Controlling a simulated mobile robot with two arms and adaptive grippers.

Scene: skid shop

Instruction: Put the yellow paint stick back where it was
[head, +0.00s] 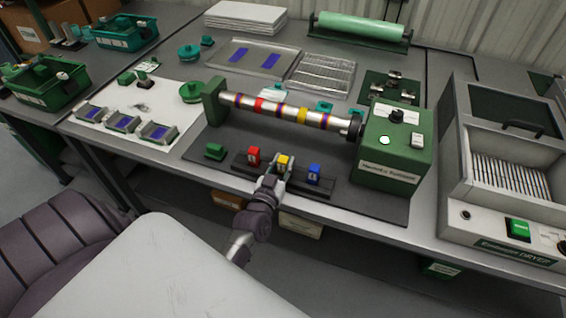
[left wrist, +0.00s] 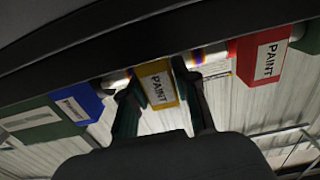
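The yellow paint stick (head: 283,161) stands in the middle of the dark rack (head: 240,166), between the red paint stick (head: 254,154) and the blue paint stick (head: 314,173). My left gripper (head: 280,168) reaches it from the front. In the left wrist view, the yellow stick (left wrist: 157,84) with its PAINT label sits between the fingertips (left wrist: 157,95), which appear to touch both its sides. The blue stick (left wrist: 77,104) and red stick (left wrist: 262,56) flank it there. The stick's base is hidden by the gripper in the head view. My right gripper is not in view.
Behind the rack a roller (head: 285,112) with red, yellow and purple bands runs to a green machine box (head: 393,150). A dryer (head: 515,160) stands at right. The dark mat (head: 375,205) is bare at front right.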

